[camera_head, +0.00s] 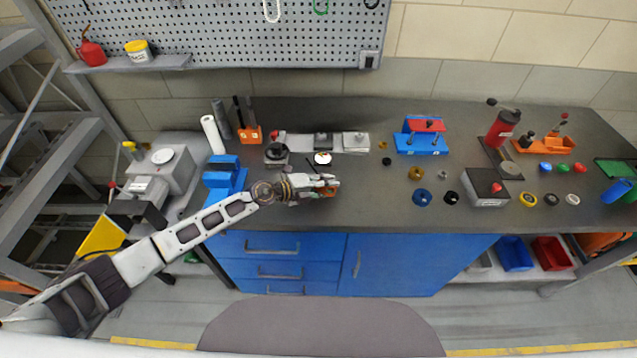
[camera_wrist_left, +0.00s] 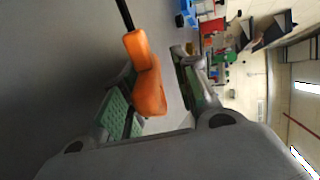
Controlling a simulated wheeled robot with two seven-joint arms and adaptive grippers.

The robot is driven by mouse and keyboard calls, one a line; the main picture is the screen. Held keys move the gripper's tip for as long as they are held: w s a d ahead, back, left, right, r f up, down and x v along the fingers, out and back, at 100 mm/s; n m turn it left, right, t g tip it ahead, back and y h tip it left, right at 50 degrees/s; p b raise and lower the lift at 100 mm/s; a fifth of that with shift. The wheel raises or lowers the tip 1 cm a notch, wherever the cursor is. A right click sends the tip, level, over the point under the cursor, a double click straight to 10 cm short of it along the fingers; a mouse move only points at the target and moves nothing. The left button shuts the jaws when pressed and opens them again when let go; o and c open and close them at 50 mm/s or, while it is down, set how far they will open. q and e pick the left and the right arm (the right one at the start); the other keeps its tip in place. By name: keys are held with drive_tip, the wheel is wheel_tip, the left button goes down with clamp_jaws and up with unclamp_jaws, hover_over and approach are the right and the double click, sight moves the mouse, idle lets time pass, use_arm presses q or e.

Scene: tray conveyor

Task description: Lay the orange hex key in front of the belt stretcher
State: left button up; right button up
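The orange hex key has an orange handle (camera_wrist_left: 147,80) and a thin black shaft. In the head view a bit of its orange (camera_head: 333,191) shows at my left gripper (camera_head: 326,186), low over the bench's front part. In the wrist view my left gripper (camera_wrist_left: 155,98) has its green-padded fingers apart, with the handle between them. A gap shows between the handle and the right-hand finger; contact with the other finger is unclear. A long grey device with a red knob (camera_head: 345,143), possibly the belt stretcher, lies behind the gripper. My right gripper is not in view.
A white-topped round part (camera_head: 322,158) and a dark round part (camera_head: 277,153) stand just behind the gripper. A blue vise (camera_head: 224,178) is left, a blue-and-red fixture (camera_head: 421,140) right. Several small rings and knobs lie right. The bench top (camera_head: 370,205) is clear right of the gripper.

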use_arm(q)
drive_tip(key=shift+p+v, duration=0.65)
drive_tip(key=shift+v, duration=0.75)
drive_tip(key=shift+p+v, duration=0.75)
drive_tip(key=shift+v, duration=1.85)
drive_tip(key=shift+s+a+r+p, duration=0.15)
drive_tip(key=shift+a+r+p, duration=0.05)
drive_tip(key=shift+r+p, duration=0.45)
drive_tip(key=shift+s+a+r+p, duration=0.1)
drive_tip(key=shift+a+r+p, duration=0.15)
drive_tip(key=shift+r+p, duration=0.4)
drive_tip(key=shift+s+a+r, duration=0.15)
drive_tip(key=shift+a+r, duration=0.1)
drive_tip(key=shift+r, duration=0.5)
drive_tip(key=shift+s+a+r, duration=0.15)
drive_tip(key=shift+a+r, duration=0.15)
drive_tip(key=shift+r, duration=0.4)
drive_tip(key=shift+s+a+r, duration=0.15)
drive_tip(key=shift+a+r, duration=0.1)
drive_tip(key=shift+r, duration=0.5)
drive_tip(key=shift+s, duration=0.15)
